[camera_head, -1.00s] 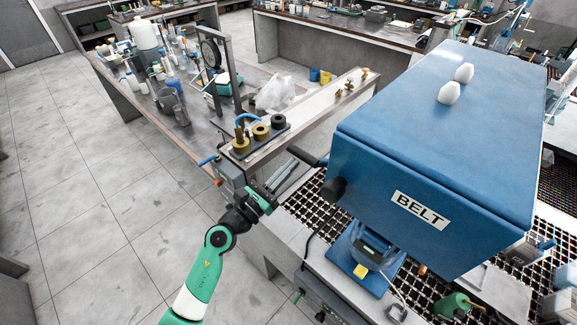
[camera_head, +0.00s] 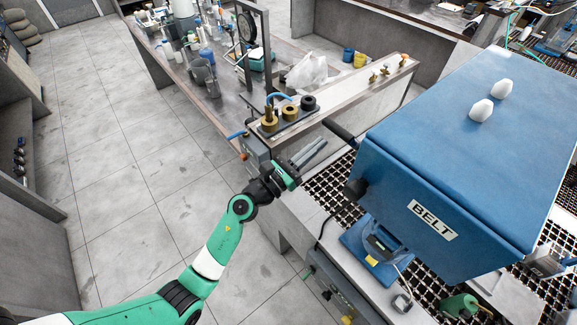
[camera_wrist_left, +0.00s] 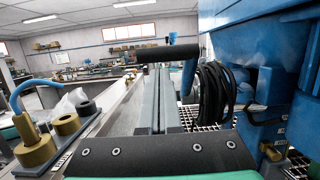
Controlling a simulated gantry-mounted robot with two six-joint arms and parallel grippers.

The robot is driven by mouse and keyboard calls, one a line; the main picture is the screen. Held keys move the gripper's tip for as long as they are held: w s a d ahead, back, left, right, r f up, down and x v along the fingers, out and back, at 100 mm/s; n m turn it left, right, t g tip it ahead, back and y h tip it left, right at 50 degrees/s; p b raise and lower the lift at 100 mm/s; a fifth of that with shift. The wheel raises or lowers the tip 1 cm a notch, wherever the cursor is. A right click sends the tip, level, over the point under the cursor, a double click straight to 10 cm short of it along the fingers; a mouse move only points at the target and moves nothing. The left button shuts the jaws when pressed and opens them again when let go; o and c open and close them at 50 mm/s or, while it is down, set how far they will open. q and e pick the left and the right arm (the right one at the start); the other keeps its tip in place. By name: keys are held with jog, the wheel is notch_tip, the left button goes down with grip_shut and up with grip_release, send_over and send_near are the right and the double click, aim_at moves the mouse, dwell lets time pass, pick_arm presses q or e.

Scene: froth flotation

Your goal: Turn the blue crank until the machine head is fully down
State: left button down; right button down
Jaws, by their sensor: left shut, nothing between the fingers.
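The blue machine head (camera_head: 470,150), a large box marked BELT, fills the right of the head view. A crank with a black handle bar (camera_head: 340,132) sticks out from its left side. In the left wrist view the crank's handle (camera_wrist_left: 168,53) lies crosswise, just beyond and above the fingertips, with a blue arm behind it. My left gripper (camera_head: 320,144) is shut and empty; its two grey fingers lie together and point toward the handle. The wrist view also shows the closed fingers (camera_wrist_left: 159,75). I cannot tell whether they touch the handle. My right gripper is out of view.
A tray with brass and black weights (camera_head: 290,113) sits on the bench beside the left gripper. A coil of black cable (camera_wrist_left: 213,95) hangs close right of the fingers. Open floor (camera_head: 110,190) lies left.

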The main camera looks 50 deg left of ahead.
pick_arm(q)
jog(key=r+p+v, duration=0.1)
jog(key=v, duration=1)
jog(key=shift+s+r, duration=0.15)
jog(key=shift+r, duration=0.1)
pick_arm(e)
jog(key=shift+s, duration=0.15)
